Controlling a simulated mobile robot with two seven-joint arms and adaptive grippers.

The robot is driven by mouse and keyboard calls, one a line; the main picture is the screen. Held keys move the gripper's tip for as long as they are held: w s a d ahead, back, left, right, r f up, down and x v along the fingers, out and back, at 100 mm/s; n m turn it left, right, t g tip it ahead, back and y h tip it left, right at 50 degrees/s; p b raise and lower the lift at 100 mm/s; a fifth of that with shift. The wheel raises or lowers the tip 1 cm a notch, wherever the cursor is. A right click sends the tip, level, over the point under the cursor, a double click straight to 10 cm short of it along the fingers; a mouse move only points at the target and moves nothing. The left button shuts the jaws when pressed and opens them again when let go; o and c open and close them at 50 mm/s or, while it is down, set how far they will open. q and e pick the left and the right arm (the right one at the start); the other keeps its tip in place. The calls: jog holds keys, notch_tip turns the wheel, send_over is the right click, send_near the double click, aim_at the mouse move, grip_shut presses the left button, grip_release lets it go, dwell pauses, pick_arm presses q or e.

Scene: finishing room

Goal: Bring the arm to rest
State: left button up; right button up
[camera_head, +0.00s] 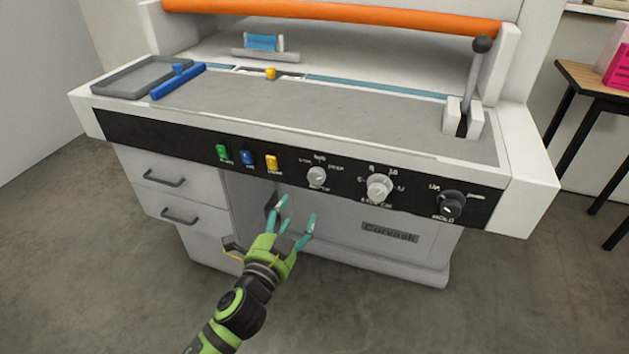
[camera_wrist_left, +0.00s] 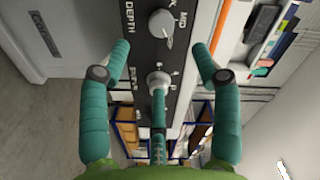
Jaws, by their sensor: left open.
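My left arm comes in from the bottom of the head view. Its left gripper (camera_head: 296,222) is green with teal fingers, open and empty, in front of the machine's lower cabinet and below the control panel (camera_head: 290,169). In the left wrist view the open gripper (camera_wrist_left: 163,60) has its fingers spread, with knobs of the panel showing between and beyond them. No thing is seen between the fingertips. In the head view the fingers appear apart from the knobs. My right gripper is not in view.
The panel carries green, blue and yellow switches and several knobs, including a large one (camera_head: 379,188). A lever (camera_head: 478,75) stands at the worktop's right. A blue-handled tool (camera_head: 178,81) lies at the left. A small table (camera_head: 597,82) stands at the right. Floor in front is clear.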

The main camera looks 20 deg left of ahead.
pick_arm(q)
jog(key=s+a+f+n+g+p, duration=0.1)
jog(key=s+f+n+g+p, duration=0.2)
jog(key=f, duration=0.7)
jog(key=s+a+f+g+p, duration=0.1)
jog(key=s+f+g, duration=0.3)
jog(key=f, duration=0.6)
jog(key=s+a+f+n+g+p, duration=0.1)
jog(key=s+f+n+g+p, duration=0.3)
jog(key=f, duration=0.6)
jog(key=s+f+n+g+p, duration=0.1)
jog(key=s+f, duration=0.3)
jog(key=s, duration=0.7)
jog(key=s+f+n+g+p, duration=0.1)
jog(key=s+f+g, duration=0.2)
jog(key=s, duration=0.8)
jog(key=s+f+n+g+p, duration=0.1)
jog(key=s+f, duration=0.4)
jog(key=s, duration=0.6)
jog(key=shift+d+f+g+y, duration=0.2)
jog(key=shift+g+y, duration=0.1)
jog(key=shift+g, duration=0.2)
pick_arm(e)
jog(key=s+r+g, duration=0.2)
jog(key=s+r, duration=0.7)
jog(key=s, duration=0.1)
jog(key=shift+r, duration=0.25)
